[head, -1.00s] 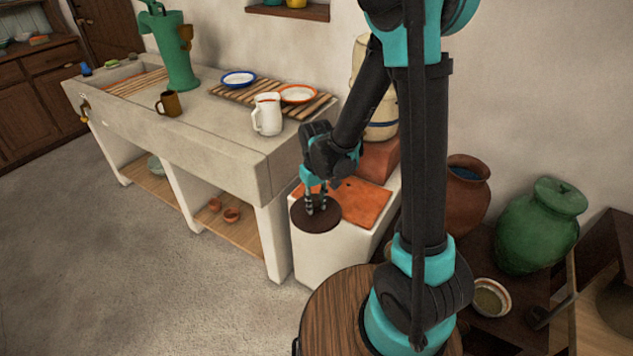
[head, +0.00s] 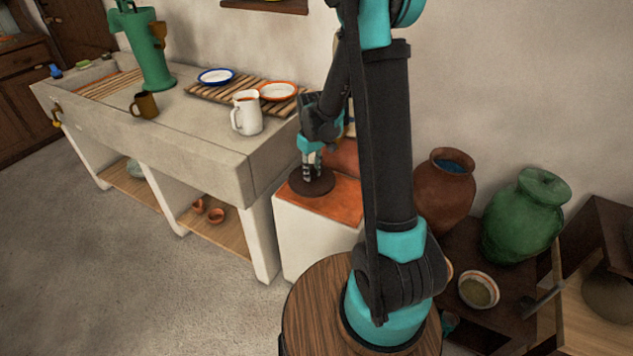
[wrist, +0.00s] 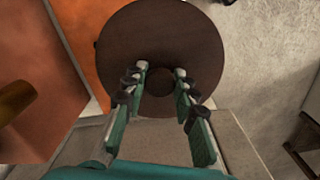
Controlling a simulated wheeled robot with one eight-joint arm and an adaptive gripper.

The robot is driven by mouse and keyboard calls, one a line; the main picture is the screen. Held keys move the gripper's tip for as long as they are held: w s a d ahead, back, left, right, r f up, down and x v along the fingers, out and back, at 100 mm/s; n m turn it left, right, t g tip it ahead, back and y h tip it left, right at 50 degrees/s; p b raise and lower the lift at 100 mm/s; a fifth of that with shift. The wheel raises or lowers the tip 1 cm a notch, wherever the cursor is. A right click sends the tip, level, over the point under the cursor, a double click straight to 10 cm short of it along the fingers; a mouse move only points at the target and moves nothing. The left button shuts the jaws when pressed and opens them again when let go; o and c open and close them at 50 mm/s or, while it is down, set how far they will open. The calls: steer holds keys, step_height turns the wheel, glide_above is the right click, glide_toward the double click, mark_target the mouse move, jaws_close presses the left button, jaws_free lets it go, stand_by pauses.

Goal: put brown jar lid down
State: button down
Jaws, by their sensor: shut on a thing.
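The brown jar lid (head: 318,188) is a dark round disc with a small knob in its middle. It lies flat over the left part of the orange top (head: 345,205) of a white block. I cannot tell whether it touches that top. My gripper (head: 312,174) points down at the lid's centre. In the wrist view the lid (wrist: 160,28) fills the upper middle, and the fingers of my gripper (wrist: 160,75) are shut on its knob from both sides.
The stone sink counter (head: 200,130) stands left of the block, with a white jug (head: 247,115) near its edge. A brown jar (head: 443,195) with an open mouth, a green jar (head: 522,220) and a small bowl (head: 478,290) stand at right.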

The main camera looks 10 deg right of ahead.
mark_target(316, 180)
steer(key=shift+w+d+f, duration=0.2)
steer(key=shift+w+d, duration=0.25)
steer(key=shift+w, duration=0.15)
steer(key=shift+w+d+f, duration=0.15)
steer(key=shift+w+d, duration=0.3)
steer(key=shift+w, duration=0.15)
steer(key=shift+s+a+f, duration=0.1)
steer(key=shift+f, duration=3.05)
steer(key=c, duration=1.2)
jaws_free()
steer(key=shift+f, duration=0.15)
